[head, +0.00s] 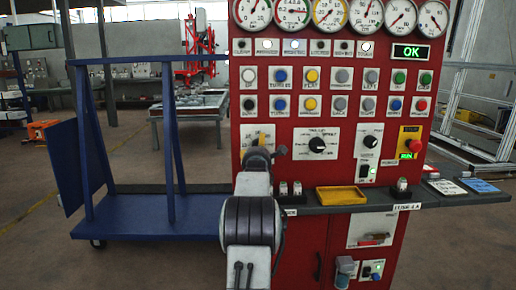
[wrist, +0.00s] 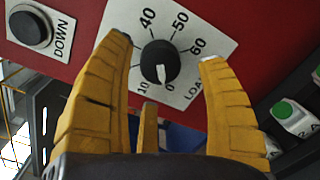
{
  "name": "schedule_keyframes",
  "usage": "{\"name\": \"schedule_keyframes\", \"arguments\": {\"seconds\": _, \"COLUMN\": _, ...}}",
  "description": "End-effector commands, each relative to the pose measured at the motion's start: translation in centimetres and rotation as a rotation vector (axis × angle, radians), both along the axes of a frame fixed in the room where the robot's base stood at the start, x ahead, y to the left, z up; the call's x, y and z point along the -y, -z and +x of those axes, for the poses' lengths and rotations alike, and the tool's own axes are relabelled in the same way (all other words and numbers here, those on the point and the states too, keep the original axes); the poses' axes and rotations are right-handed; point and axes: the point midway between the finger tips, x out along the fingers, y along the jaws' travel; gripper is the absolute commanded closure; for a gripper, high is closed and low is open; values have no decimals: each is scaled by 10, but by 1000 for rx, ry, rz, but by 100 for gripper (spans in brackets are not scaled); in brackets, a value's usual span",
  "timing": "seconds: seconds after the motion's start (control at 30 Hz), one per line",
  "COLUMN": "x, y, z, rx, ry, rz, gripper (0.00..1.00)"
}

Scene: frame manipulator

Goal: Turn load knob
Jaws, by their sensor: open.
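The load knob (wrist: 159,62) is a round black knob with a white pointer mark, on a white dial plate (wrist: 205,25) in the wrist view. The mark points to the lower side of the picture, near the 0. My gripper (wrist: 166,52) is open, with one yellow finger left of the knob and one right of it, apart from it. A third finger (wrist: 148,125) shows below the knob. In the head view my gripper (head: 265,152) is in front of the dial plate (head: 268,130) at the panel's left; the knob is hidden there.
The red panel (head: 320,95) carries gauges, buttons and two other black knobs, the nearer one (head: 317,145) right of my gripper. A shelf (head: 335,209) with a yellow tray (head: 341,195) juts out below. A black DOWN button (wrist: 31,27) lies left of the dial.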

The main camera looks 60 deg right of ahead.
Motion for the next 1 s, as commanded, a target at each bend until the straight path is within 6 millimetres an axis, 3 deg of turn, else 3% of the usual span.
{"name": "schedule_keyframes", "arguments": {"seconds": 0.33, "x": 20, "y": 0, "z": 11, "rx": -1, "ry": 0, "rz": 1, "gripper": 32}}
{"name": "schedule_keyframes", "arguments": {"seconds": 0.87, "x": 24, "y": 0, "z": 13, "rx": 0, "ry": 0, "rz": 0, "gripper": 30}}
{"name": "schedule_keyframes", "arguments": {"seconds": 1.0, "x": 24, "y": 0, "z": 13, "rx": 0, "ry": 0, "rz": 0, "gripper": 43}}
